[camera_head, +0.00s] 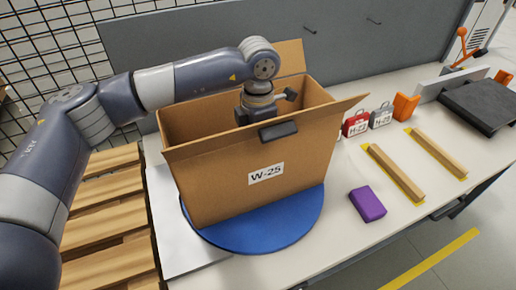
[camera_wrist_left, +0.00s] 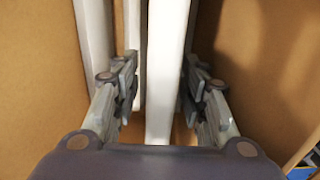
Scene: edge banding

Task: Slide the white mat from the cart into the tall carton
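The tall carton (camera_head: 225,170), labelled W-25, stands open-topped on a blue round plate (camera_head: 285,235). My left arm reaches over its rim, and my left gripper is down inside; its fingertips are hidden by the front wall in the head view. In the left wrist view the left gripper (camera_wrist_left: 160,85) has its fingers apart on both sides of a white upright slab (camera_wrist_left: 166,60), which may be the mat. A gap shows on the slab's left; the right finger is close, contact unclear. Another white upright piece (camera_wrist_left: 94,40) stands to its left. My right gripper is not in view.
A slatted wooden pallet (camera_head: 105,205) is at the left. On the table are a purple block (camera_head: 367,204), wooden strips (camera_head: 397,172), red (camera_head: 356,124) and grey (camera_head: 382,116) tagged items, and a black slab (camera_head: 480,103). A grey panel stands behind.

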